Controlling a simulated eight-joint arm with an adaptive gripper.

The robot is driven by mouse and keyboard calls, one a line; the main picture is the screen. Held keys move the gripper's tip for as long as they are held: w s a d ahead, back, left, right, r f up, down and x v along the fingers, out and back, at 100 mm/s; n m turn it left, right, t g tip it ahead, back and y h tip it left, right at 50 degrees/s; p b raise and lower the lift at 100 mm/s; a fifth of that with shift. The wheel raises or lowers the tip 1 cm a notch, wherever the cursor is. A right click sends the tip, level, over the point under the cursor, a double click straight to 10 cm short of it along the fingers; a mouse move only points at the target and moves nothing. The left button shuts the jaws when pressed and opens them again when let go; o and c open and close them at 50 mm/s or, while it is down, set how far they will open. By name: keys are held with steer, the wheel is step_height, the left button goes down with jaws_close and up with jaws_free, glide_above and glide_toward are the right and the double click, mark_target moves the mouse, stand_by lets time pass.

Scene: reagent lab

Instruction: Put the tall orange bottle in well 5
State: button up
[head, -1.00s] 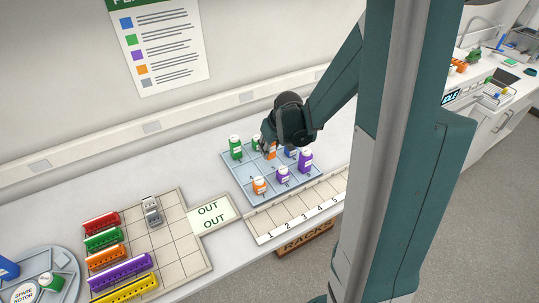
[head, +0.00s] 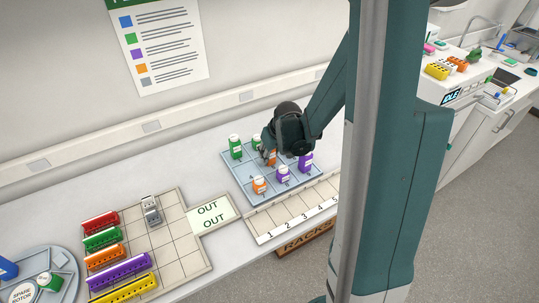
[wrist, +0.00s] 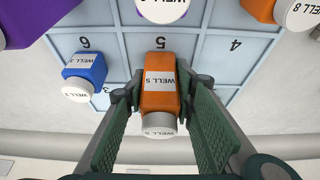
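An orange bottle (wrist: 160,92) with a white cap and a label that reads "WELL 5" stands between the two fingers of my gripper (wrist: 160,90) in the wrist view. The fingertips are very close to its sides; whether both press on it is unclear. In the head view, this orange bottle (head: 271,158) is partly hidden by my gripper (head: 268,150), over the blue grid tray (head: 232,179). A shorter-looking orange bottle (head: 259,185) stands nearer the tray's front. The pale rack (head: 263,226) with wells numbered 1 to 5 lies in front of the tray; its right end is hidden by my column.
Close to the held-between bottle are a blue bottle (wrist: 86,70) and purple bottles (head: 283,174), (head: 305,162). An OUT mat (head: 209,213) and a board with colored racks (head: 175,255) lie left. The rack's visible wells look empty.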

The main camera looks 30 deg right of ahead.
steer(key=o, duration=0.3)
steer(key=shift+o, duration=0.2)
steer(key=shift+r, duration=0.3)
steer(key=p+v, duration=0.1)
steer(key=v, duration=1)
steer(key=shift+s+r, duration=0.25)
steer(key=shift+r, duration=0.05)
stand_by(0.7)
steer(key=s+a+r+t, duration=0.1)
steer(key=s+a+r, duration=0.6)
steer(key=s+a, duration=0.2)
steer(key=s+a+r+t, duration=0.1)
steer(key=s+a+r, duration=0.6)
steer(key=s+a, duration=0.3)
steer(key=shift+s+t, duration=0.3)
steer(key=shift+t, duration=0.1)
